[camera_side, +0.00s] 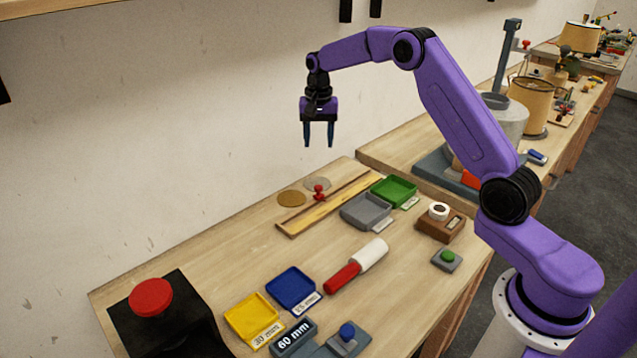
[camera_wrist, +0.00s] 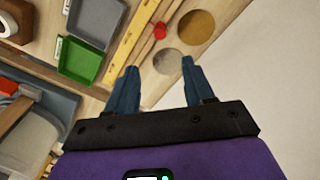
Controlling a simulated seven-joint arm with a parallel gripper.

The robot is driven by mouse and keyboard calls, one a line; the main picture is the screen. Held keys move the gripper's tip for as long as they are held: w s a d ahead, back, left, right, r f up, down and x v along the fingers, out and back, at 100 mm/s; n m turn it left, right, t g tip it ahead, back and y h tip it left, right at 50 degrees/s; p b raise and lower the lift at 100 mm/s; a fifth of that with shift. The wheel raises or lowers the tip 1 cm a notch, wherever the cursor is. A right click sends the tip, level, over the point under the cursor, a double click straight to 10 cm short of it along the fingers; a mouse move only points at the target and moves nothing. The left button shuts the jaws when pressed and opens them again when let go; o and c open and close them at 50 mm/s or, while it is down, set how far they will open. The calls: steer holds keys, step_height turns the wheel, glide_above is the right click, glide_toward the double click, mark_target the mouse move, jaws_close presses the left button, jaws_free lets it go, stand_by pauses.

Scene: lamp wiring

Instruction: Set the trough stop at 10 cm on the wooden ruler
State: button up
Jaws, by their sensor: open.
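My gripper (camera_side: 319,143) hangs above the back edge of the bench, fingers pointing down, open and empty. Its blue fingertips also show in the wrist view (camera_wrist: 160,72). The wooden ruler (camera_side: 345,200) lies along the bench as a long yellowish strip. In the wrist view the ruler (camera_wrist: 130,42) runs up from beside the left finger; its marks are too small to read. A small red knob, which looks like the trough stop (camera_side: 319,192), sits at the ruler's wall-side edge. It also shows in the wrist view (camera_wrist: 160,30), well apart from the fingers.
A brown disc (camera_side: 291,199) and a grey disc (camera_side: 317,184) lie on the wall side of the ruler. Grey (camera_side: 366,211) and green (camera_side: 394,190) trays stand on its other side. A red-and-white cylinder (camera_side: 357,265) lies nearer the front. The wall is close behind.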

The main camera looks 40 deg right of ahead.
mark_target(318, 187)
step_height(318, 187, down, 15)
steer(key=shift+r, duration=0.2)
stand_by(0.3)
jaws_close()
steer(key=shift+a, duration=0.15)
